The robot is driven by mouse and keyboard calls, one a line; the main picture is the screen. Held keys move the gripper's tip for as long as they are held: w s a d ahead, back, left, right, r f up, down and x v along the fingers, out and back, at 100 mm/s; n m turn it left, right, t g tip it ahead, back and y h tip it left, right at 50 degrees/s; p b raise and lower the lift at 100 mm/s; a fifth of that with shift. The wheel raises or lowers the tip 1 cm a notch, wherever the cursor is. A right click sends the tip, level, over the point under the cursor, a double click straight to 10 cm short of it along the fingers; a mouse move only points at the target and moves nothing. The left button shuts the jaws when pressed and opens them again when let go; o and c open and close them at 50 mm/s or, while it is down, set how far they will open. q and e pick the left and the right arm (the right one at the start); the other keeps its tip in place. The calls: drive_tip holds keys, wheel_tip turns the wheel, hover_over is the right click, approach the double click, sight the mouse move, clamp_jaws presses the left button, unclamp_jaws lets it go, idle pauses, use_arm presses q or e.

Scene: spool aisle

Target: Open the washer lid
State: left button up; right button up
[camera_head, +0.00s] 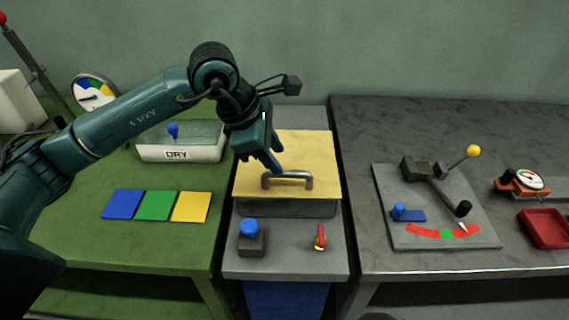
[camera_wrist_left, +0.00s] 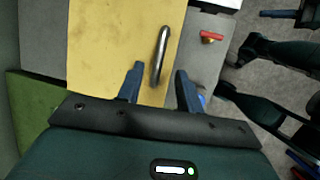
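The washer lid is a flat yellow panel (camera_head: 310,150) that lies shut on a grey box at the middle of the head view. It also fills the upper middle of the left wrist view (camera_wrist_left: 115,45). A grey bar handle (camera_head: 290,176) stands near its front edge. My left gripper (camera_head: 276,165) is over the lid just behind the handle, fingers pointing down. In the left wrist view the gripper (camera_wrist_left: 158,82) is open, and the handle (camera_wrist_left: 162,50) lies just beyond and between the fingertips. I cannot tell whether they touch. My right gripper seems partly visible at the wrist view's upper right.
In front of the lid are a blue knob (camera_head: 249,229) and a red lever (camera_head: 320,238). A DRY tray (camera_head: 180,153) and coloured squares (camera_head: 155,205) lie on the green table at left. A lever panel (camera_head: 440,235) and red tray (camera_head: 545,228) are at right.

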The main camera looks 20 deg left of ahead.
sight(288, 172)
use_arm(q)
drive_tip(key=x, duration=0.5)
clamp_jaws()
idle(0.3)
